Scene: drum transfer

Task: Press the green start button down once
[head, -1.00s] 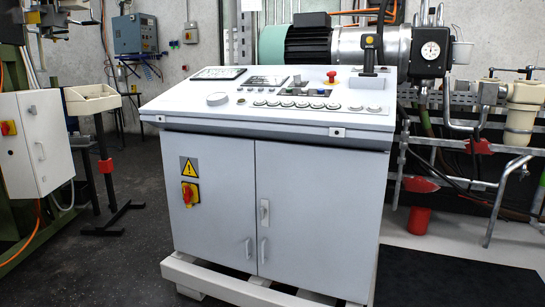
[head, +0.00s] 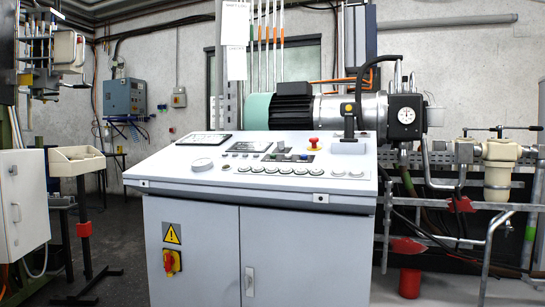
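The control console (head: 253,207) stands in front of me, a grey cabinet with a sloped white top. A row of several round buttons (head: 286,170) runs along the front of the sloped panel. A red mushroom knob (head: 313,143) on a yellow base stands toward the back right. A small dark control plate (head: 288,157) with little knobs lies in the middle. I cannot make out which control is the green start button at this size. My gripper is not in view.
A black upright handle (head: 349,121) rises from the panel's back right. A motor (head: 293,105) and gauge (head: 406,116) stand behind the console. Pipes with a cream valve body (head: 497,180) are at right. A beige tray stand (head: 77,162) and white box (head: 24,205) are at left.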

